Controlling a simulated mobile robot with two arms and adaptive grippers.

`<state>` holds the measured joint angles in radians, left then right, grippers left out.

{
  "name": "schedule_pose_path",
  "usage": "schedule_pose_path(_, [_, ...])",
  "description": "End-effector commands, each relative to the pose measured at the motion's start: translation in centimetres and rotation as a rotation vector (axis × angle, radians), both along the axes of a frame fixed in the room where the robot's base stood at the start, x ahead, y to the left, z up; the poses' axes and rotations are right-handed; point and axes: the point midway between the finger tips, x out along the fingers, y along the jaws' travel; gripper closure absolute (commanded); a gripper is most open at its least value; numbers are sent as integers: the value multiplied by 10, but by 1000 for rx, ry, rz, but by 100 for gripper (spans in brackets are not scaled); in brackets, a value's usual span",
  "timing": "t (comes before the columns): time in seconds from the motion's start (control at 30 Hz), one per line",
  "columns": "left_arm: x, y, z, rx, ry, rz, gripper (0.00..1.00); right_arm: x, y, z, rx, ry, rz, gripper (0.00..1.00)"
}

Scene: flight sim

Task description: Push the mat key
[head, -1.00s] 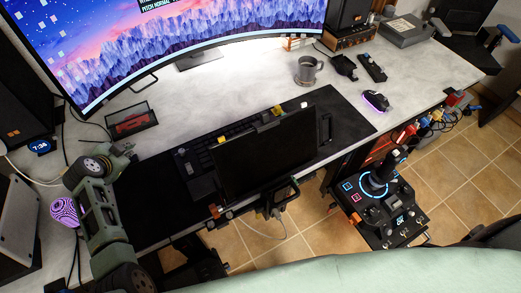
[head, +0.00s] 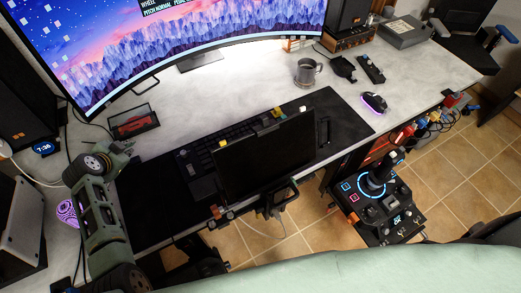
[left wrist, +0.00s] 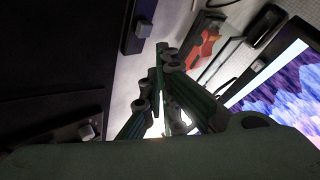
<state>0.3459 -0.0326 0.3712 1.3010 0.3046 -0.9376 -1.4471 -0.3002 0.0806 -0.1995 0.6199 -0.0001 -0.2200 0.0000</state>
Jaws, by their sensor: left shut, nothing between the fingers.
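The black desk mat (head: 143,218) lies along the front of the desk, with a keyboard (head: 225,146) on it behind a small dark screen. I cannot tell for sure which key is the mat key. A small dark block with a grey cap (left wrist: 143,29) shows at the upper left in the left wrist view, and another grey cap (left wrist: 87,131) lies lower left. My left gripper (head: 130,150) is over the desk's left part, by the mat's left end. In the left wrist view its fingers (left wrist: 160,58) are together and empty. My right gripper is not in view.
The small dark screen (head: 264,155) stands over the mat's middle. A red item in a dark case (head: 134,121) lies behind my left gripper. A mug (head: 308,71) and mouse (head: 374,102) are to the right. A purple patterned object (head: 67,212) is left of my arm.

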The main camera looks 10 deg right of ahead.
Motion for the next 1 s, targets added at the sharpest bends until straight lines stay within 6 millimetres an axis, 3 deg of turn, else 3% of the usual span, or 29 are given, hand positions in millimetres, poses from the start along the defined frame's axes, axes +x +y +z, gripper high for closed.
schedule_pose_path(0.1, [0,0,17,1,-1,0,100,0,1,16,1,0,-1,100])
schedule_pose_path(0.47, [0,0,52,1,0,0,100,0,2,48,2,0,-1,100])
schedule_pose_path(1.0, [0,0,53,0,0,0,100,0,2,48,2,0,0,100])
